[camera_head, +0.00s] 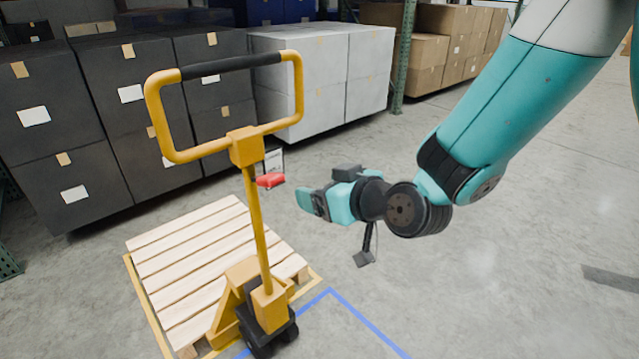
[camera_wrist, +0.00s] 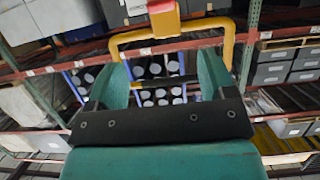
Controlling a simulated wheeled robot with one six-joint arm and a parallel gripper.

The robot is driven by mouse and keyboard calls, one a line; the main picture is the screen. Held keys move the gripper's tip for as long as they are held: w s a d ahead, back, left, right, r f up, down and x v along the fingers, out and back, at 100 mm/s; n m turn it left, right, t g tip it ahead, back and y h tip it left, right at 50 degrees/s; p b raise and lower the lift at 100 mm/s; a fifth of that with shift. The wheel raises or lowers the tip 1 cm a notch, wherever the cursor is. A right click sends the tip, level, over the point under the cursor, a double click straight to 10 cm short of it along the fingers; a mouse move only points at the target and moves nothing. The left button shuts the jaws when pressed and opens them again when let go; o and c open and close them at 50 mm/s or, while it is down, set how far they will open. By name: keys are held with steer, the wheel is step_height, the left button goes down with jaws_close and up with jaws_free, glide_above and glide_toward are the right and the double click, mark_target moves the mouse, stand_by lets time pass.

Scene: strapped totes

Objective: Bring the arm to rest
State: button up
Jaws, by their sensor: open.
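My gripper (camera_head: 312,203) is teal with a dark wrist and hangs in the air at the end of my bent arm, right of the pallet jack in the head view. In the wrist view my gripper (camera_wrist: 163,78) has its two teal fingers spread apart, with nothing held between them. The pallet jack's yellow handle (camera_head: 298,95) stands left of my gripper, with a black grip bar on top. The yellow handle also shows in the wrist view (camera_wrist: 122,42), beyond the fingertips; I cannot tell the exact gap.
A wooden pallet (camera_head: 190,262) lies behind the jack. A small red part (camera_head: 270,180) shows beside the jack's stem. Black boxes (camera_head: 50,110) and white boxes (camera_head: 310,75) stand behind. A green rack post (camera_head: 403,60) stands farther right.

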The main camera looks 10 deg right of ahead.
steer(key=s+d+r+g+h, duration=0.1)
steer(key=s+g, duration=0.3)
steer(key=s, duration=0.4)
steer(key=s+d+r+g+h+p, duration=0.1)
steer(key=s+d+r+g, duration=0.2)
steer(key=s, duration=0.5)
steer(key=s+d+r+g+h, duration=0.2)
steer(key=s+d+r+g, duration=0.2)
steer(key=s, duration=0.3)
steer(key=shift+s+g+p, duration=0.3)
steer(key=shift+s+p, duration=0.05)
steer(key=shift+s, duration=0.05)
